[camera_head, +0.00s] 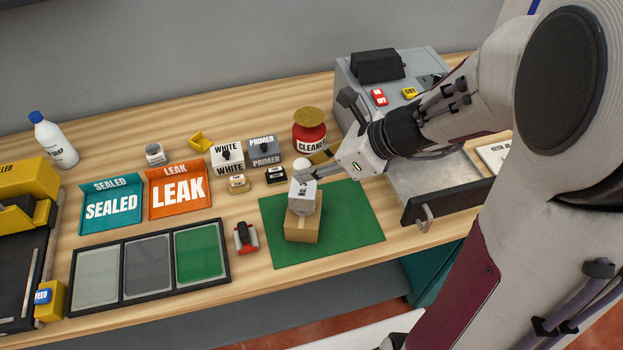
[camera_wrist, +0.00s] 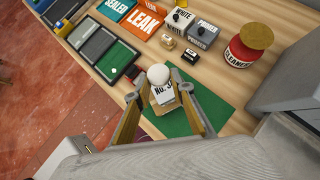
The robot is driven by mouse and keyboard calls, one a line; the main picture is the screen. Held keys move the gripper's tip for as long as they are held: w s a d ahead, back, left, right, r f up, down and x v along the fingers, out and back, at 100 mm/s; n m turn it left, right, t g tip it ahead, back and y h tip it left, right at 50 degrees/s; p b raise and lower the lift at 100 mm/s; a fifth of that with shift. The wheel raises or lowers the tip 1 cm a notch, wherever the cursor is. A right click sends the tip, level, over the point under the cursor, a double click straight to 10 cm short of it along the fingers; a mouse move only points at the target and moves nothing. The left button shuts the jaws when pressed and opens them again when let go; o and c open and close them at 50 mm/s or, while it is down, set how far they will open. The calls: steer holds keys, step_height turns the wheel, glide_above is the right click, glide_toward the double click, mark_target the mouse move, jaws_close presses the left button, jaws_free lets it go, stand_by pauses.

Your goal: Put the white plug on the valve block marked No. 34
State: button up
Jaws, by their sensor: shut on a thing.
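The white plug (camera_head: 301,165) shows as a pale round end, level with my fingertips. In the wrist view the plug (camera_wrist: 159,74) appears between the ends of my two fingers, over the valve block (camera_wrist: 164,95). My gripper (camera_head: 318,172) comes in from the right and is shut on the plug. The grey-white valve block (camera_head: 304,200) sits on a tan box; its label reads "No. 3", and the rest is hidden. I cannot tell whether the plug touches the block.
The tan box (camera_head: 302,231) stands on a green mat (camera_head: 350,215). WHITE (camera_head: 228,154) and PRIMER (camera_head: 263,149) blocks and a red CLEANER jar (camera_head: 310,136) stand behind. SEALED (camera_head: 110,207) and LEAK (camera_head: 178,190) trays are left. A red-black clamp-like item (camera_head: 245,238) lies beside the mat.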

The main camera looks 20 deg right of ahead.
steer(key=shift+f, duration=0.4)
steer(key=shift+f, duration=1.85)
steer(key=shift+f, duration=0.15)
steer(key=o, duration=0.7)
steer(key=shift+v, duration=3.85)
